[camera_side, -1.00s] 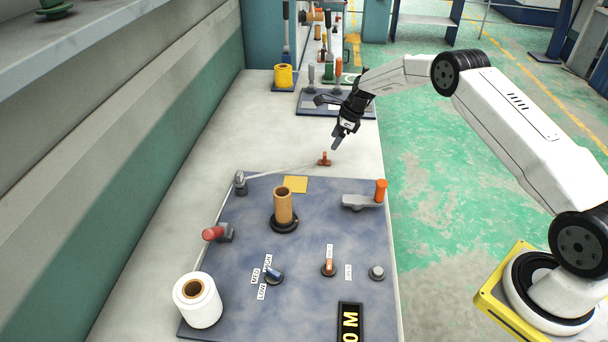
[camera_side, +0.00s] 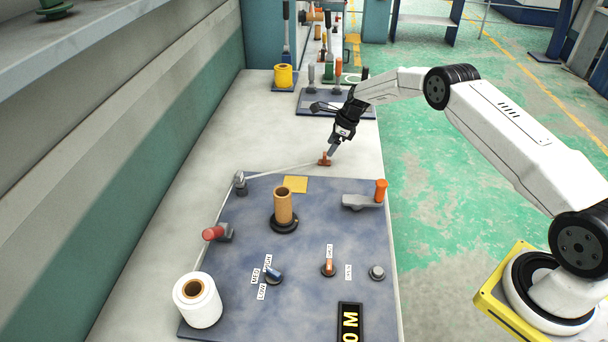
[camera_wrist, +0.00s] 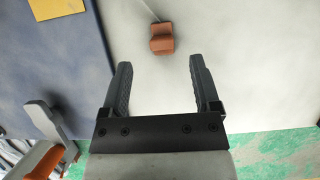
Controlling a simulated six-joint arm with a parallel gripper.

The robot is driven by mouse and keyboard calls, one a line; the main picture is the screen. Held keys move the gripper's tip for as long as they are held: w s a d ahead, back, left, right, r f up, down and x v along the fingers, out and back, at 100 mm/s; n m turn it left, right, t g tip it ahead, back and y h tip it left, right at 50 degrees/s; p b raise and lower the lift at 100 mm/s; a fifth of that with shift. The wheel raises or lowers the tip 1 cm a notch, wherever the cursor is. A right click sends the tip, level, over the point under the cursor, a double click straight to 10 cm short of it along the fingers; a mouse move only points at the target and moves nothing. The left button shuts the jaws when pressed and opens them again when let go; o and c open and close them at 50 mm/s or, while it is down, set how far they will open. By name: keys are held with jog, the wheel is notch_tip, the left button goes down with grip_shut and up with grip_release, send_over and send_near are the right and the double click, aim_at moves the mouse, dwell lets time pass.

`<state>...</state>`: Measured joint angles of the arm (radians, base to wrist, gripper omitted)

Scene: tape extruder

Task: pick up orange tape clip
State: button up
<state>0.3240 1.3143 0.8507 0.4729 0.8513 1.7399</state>
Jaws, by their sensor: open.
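The orange tape clip (camera_side: 324,159) sits on the pale bench just beyond the blue panel, at the end of a thin white tape strand. In the wrist view the clip (camera_wrist: 161,39) lies ahead of the fingertips, roughly in line with the gap between them. My gripper (camera_side: 332,151) is just above and beside the clip in the side view, pointing down. In the wrist view my gripper (camera_wrist: 158,64) has its two dark fingers apart with nothing between them. Whether a finger touches the clip is hard to tell in the side view.
The blue panel (camera_side: 240,230) carries a cardboard core (camera_side: 283,206), a white tape roll (camera_side: 198,300), an orange-handled lever (camera_side: 362,197) and several knobs. A yellow square (camera_side: 295,184) lies near its far edge. Bare bench surrounds the clip.

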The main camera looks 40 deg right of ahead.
aim_at(325, 153)
jog(key=shift+x, duration=2.55)
jog(key=shift+w, duration=0.1)
grip_shut()
